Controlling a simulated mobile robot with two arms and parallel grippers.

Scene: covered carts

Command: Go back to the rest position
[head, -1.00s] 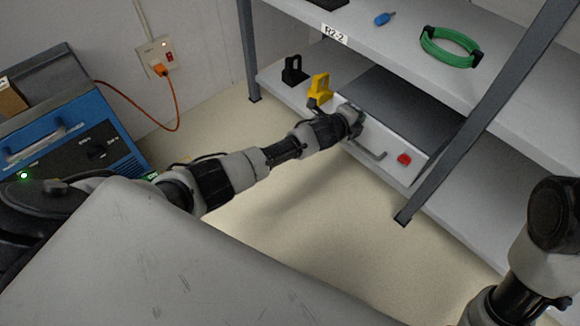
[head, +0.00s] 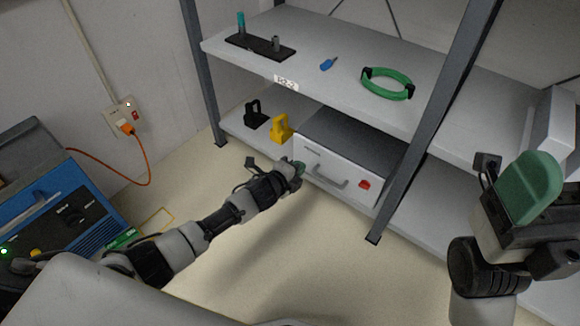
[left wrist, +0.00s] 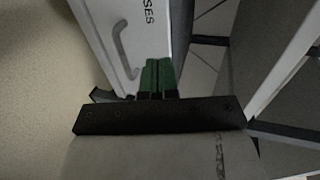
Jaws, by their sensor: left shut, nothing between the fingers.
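My left gripper (head: 299,169) reaches toward the lower shelf, close to the left front edge of a white-fronted box (head: 337,172) with a grey handle and a red button. In the left wrist view its green fingertips (left wrist: 158,74) are together with nothing between them, beside the box's front (left wrist: 128,25) and its handle. From these views I cannot tell whether they touch the box. My right gripper (head: 528,190) is raised at the right, in front of the shelving. A green finger pad shows side-on, and its opening is hidden.
A two-level shelf (head: 330,85) with dark posts stands ahead. Yellow (head: 281,129) and black (head: 256,115) holders sit below. A blue machine (head: 75,215) stands left. Open floor lies in front.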

